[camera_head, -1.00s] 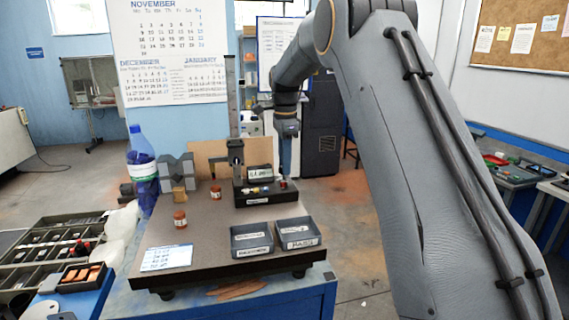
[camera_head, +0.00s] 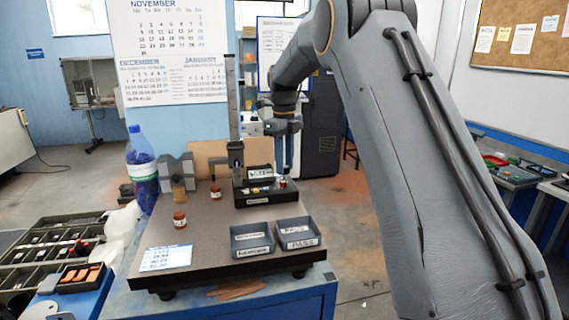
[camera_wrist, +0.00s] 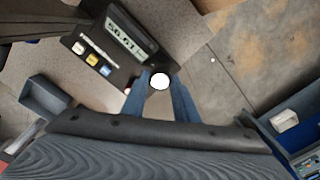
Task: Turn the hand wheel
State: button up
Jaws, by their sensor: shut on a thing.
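The instrument (camera_head: 262,199) is a black-based gauge with an upright scale and a lit display (camera_head: 260,173), standing at the back of the bench plate. Its small hand wheel (camera_head: 282,184) sits at the right end of the base. In the wrist view the hand wheel (camera_wrist: 160,81) shows as a white round face with a dark rim. My gripper (camera_head: 284,174) points down over the wheel. In the wrist view my gripper (camera_wrist: 159,84) has its two blue fingers on either side of the wheel, shut on it. The finger contact is too small to see clearly.
Two grey trays (camera_head: 251,255) stand at the plate's front right. Two red-brown jars (camera_head: 180,220) stand left of the gauge. A blue-capped bottle (camera_head: 143,175) and a metal V-block (camera_head: 178,168) stand at the left. The floor right of the bench is open.

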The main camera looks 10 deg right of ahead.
jog(key=shift+r+m, duration=0.2)
jog(key=shift+m, duration=1.4)
jog(key=o, duration=1.1)
jog(key=shift+f, duration=0.1)
jog(key=shift+c, duration=0.2)
jog(key=shift+r+b, duration=1.35)
jog(key=shift+r, duration=2.55)
jog(key=shift+a, duration=0.1)
